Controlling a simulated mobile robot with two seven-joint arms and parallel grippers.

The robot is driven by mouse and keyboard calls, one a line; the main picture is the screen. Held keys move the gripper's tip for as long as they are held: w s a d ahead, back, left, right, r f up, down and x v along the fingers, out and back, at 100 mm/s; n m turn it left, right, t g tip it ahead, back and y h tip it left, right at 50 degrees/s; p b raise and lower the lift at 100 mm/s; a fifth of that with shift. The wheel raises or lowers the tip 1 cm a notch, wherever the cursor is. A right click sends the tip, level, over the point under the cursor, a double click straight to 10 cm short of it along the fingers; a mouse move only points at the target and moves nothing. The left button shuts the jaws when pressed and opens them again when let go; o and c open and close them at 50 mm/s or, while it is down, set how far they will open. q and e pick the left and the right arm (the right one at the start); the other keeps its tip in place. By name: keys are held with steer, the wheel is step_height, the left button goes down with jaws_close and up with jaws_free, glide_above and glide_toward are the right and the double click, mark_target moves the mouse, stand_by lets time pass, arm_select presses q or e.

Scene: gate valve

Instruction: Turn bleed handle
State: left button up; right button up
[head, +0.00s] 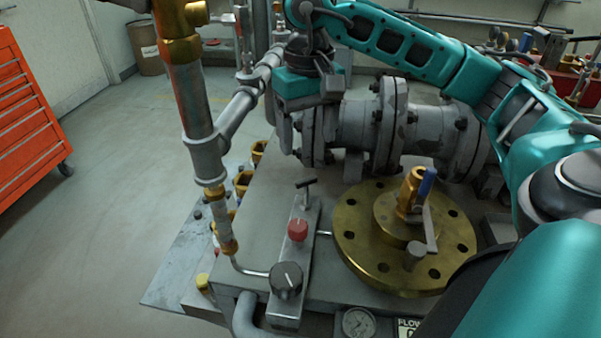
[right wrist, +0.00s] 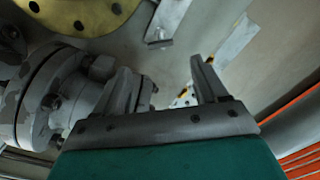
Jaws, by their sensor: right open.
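A narrow grey block (head: 293,260) carries a small black T-handle (head: 306,184), a red knob (head: 298,229) and a black knob (head: 286,279). A lever with a blue grip (head: 427,184) is on a brass valve (head: 412,190) on the brass flange (head: 350,243). I cannot tell which is the bleed handle. My right gripper (head: 299,131) is open, beyond the T-handle and apart from it, by the grey flanged pipe. The right wrist view shows its spread fingers (right wrist: 160,68) with nothing gripped. My left gripper is out of view.
The grey flanged pipe (head: 352,125) runs behind the brass flange, close to my right gripper. A vertical pipe (head: 193,105) stands left of the block. A red tool cabinet (head: 30,125) is at far left. A gauge (head: 358,323) sits at the front. Open floor lies left.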

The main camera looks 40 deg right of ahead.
mark_target(306, 179)
step_height(306, 179, down, 10)
steer(key=shift+r+b, duration=0.15)
steer(key=shift+b, duration=0.45)
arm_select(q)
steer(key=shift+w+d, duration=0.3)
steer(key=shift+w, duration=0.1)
arm_select(e)
steer(key=shift+f, duration=0.5)
steer(key=c, duration=0.6)
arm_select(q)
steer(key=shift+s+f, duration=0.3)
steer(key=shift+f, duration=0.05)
arm_select(e)
steer(key=c, duration=0.5)
